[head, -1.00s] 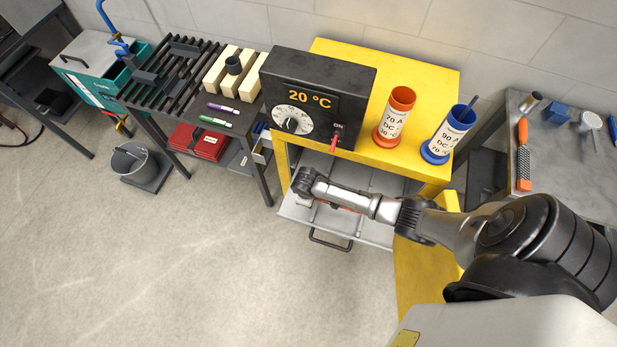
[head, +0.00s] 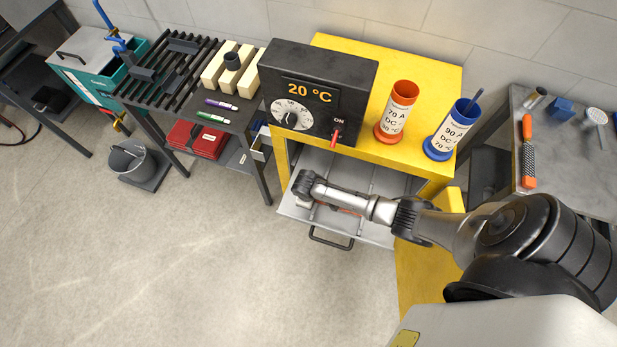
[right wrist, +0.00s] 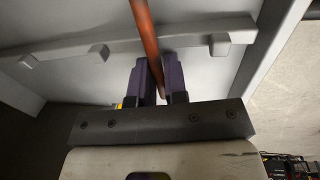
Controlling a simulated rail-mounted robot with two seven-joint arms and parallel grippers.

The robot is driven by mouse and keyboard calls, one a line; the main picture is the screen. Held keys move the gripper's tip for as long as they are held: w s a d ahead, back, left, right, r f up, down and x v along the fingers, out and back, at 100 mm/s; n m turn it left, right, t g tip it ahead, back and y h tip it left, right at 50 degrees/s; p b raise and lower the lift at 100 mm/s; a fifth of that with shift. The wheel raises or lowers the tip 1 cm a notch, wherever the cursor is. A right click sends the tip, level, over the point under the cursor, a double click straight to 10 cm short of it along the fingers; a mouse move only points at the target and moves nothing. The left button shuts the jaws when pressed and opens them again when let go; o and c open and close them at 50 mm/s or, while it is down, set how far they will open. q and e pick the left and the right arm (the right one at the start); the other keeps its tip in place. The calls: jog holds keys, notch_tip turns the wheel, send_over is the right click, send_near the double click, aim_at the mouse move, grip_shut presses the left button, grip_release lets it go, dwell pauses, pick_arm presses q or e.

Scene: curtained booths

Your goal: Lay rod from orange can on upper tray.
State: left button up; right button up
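The orange can (head: 397,108) stands on the yellow cabinet top with no rod showing above its rim. The upper tray (head: 293,207) is a pulled-out grey drawer with slotted supports below the top. My right gripper (head: 306,184) is low over the tray's left part. In the right wrist view, my right gripper (right wrist: 160,65) has its two dark fingers close on both sides of an orange-brown rod (right wrist: 143,22). The rod runs across the grey rail (right wrist: 125,42); whether it rests on it is unclear. My left gripper is out of view.
A blue can (head: 448,133) with a rod in it stands right of the orange can. A black temperature box (head: 318,65) reading 20 °C stands at the left of the cabinet top. A tray handle (head: 331,239) sticks out in front. The floor ahead is clear.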

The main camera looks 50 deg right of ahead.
jog(key=o, duration=0.4)
jog(key=shift+o, duration=0.2)
jog(key=shift+r, duration=0.1)
notch_tip(320, 180, up, 14)
jog(key=a+p, duration=0.1)
jog(key=p, duration=0.2)
jog(key=shift+s+a+f+p, duration=0.25)
jog(key=shift+s+a+p, duration=0.1)
jog(key=shift+a, duration=0.05)
jog(key=shift+d, duration=0.1)
